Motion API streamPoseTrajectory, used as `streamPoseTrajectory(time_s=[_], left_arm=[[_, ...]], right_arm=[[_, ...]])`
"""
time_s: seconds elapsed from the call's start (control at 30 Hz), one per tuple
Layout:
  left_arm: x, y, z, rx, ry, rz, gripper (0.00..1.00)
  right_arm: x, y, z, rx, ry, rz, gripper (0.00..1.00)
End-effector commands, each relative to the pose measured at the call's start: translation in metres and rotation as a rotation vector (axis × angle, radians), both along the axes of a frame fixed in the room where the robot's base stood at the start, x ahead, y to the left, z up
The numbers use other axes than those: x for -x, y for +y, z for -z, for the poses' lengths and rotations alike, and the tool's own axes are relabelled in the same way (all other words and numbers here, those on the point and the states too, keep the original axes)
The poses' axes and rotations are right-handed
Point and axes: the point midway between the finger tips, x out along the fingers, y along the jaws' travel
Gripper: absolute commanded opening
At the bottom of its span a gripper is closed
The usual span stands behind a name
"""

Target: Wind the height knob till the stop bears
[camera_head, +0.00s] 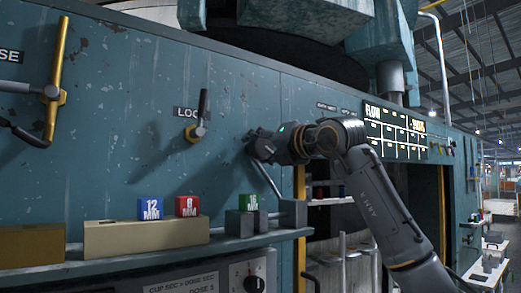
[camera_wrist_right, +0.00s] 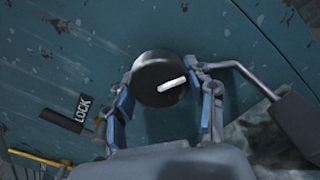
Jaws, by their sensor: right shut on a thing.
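The knob (camera_wrist_right: 158,70) is round and dark with a white pointer mark, on the teal panel in the right wrist view. The mark points to the right and slightly up in that view. My right gripper (camera_wrist_right: 161,76) has a finger on each side of the knob and is shut on it. In the head view my right gripper (camera_head: 258,146) is against the panel, right of the LOCK lever, and hides the knob. No stop can be made out. My left gripper is not in view.
The black LOCK lever (camera_head: 200,115) stands out left of my gripper. A shelf (camera_head: 150,262) below carries a tan block with blue 12 MM (camera_head: 150,209) and red 6 MM (camera_head: 187,206) cubes, plus grey blocks and a green cube (camera_head: 249,203). A lit FLOW display (camera_head: 393,130) is at right.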

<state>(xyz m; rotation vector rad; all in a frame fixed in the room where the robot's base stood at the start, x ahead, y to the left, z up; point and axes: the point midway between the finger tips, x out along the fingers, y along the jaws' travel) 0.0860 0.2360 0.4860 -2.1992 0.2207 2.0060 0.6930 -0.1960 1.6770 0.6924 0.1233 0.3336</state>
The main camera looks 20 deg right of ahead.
Motion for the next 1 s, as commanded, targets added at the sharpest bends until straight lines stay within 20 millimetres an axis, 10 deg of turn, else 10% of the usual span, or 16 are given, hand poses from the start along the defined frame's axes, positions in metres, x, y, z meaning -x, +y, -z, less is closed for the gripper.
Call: streamPoseTrajectory(time_s=[0.17, 0.2, 0.3, 0.73, 1.0], left_arm=[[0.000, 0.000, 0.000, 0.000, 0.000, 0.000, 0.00], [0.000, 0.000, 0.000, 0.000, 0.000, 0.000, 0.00], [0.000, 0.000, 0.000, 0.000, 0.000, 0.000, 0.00], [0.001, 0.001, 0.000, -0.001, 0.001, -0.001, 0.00], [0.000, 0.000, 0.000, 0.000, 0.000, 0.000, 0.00]], right_arm=[[0.001, -0.001, -0.003, -0.002, -0.007, 0.002, 0.23], [0.001, -0.001, -0.003, -0.002, -0.007, 0.002, 0.63], [0.001, -0.001, -0.003, -0.001, -0.006, 0.002, 0.78], [0.007, -0.003, -0.001, 0.001, -0.005, 0.000, 0.78], [0.051, -0.020, -0.001, 0.003, -0.007, 0.003, 0.78]])
